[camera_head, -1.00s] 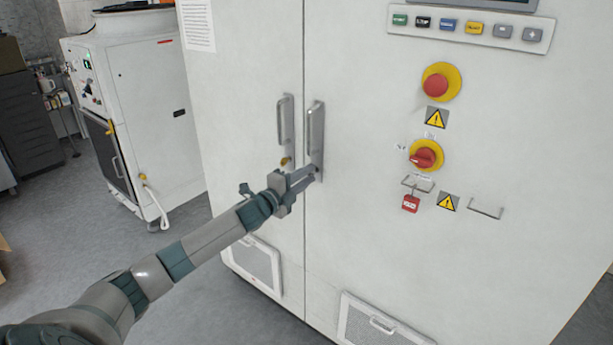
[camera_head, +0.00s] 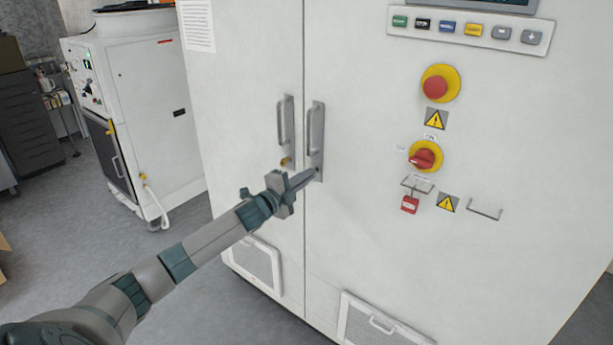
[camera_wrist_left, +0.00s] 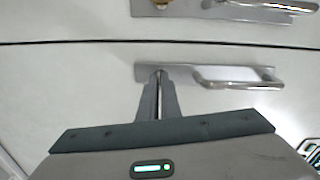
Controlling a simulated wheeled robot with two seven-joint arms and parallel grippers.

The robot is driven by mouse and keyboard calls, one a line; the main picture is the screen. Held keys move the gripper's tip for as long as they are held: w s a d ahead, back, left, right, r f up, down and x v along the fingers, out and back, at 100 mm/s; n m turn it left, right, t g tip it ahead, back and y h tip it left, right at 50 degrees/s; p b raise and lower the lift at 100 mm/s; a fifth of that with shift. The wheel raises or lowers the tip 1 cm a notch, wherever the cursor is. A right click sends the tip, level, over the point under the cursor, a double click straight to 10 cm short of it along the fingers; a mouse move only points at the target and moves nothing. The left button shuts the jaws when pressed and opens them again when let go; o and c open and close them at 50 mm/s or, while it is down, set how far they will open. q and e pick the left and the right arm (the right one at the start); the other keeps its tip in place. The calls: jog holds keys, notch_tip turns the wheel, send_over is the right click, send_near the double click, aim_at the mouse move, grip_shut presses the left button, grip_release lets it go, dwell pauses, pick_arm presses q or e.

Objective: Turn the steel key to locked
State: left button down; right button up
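The steel key (camera_wrist_left: 158,76) is at the lower end of the right door's handle plate (camera_head: 316,138), mostly hidden between my fingertips. My left gripper (camera_head: 314,171) reaches that end of the plate from the lower left. In the left wrist view its two fingers (camera_wrist_left: 158,85) are close together, with a thin strip of metal between them, and appear shut on the key. The key's angle is hard to see. The handle plate also shows in the wrist view (camera_wrist_left: 215,74), lying sideways. My right gripper is not in view.
A brass-coloured key or lock (camera_head: 285,161) sits below the left door's handle (camera_head: 286,120). To the right are a red emergency button (camera_head: 436,87), a red rotary switch (camera_head: 423,159) and a red padlock (camera_head: 410,204).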

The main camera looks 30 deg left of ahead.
pick_arm(q)
jog(key=n+p, duration=0.3)
jog(key=n, duration=1.3)
dwell(0.4)
jog(key=c, duration=2)
grip_release()
